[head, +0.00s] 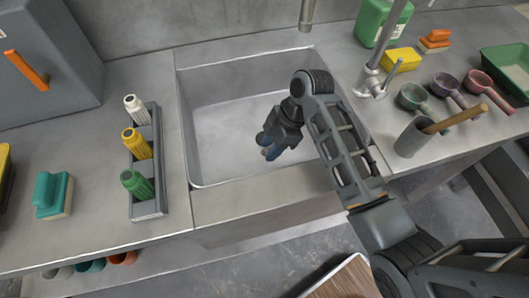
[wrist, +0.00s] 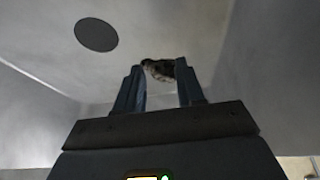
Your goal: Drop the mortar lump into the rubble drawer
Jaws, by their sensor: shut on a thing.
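The mortar lump (wrist: 160,70) is small, dark and rough, and sits between the fingertips of my gripper (wrist: 160,85) in the wrist view. My gripper is shut on it. In the head view my gripper (head: 268,150) hangs inside the outline of the steel sink (head: 215,135), pointing down and left, and mostly hides the lump. I cannot pick out a rubble drawer with certainty in either view.
The round drain (wrist: 96,35) shows in the sink floor. A rack (head: 148,208) of capped bottles stands left of the sink. A tap (head: 372,80), a grey cup (head: 412,138) and several scoops stand right. A brown panel (head: 345,282) shows low in front.

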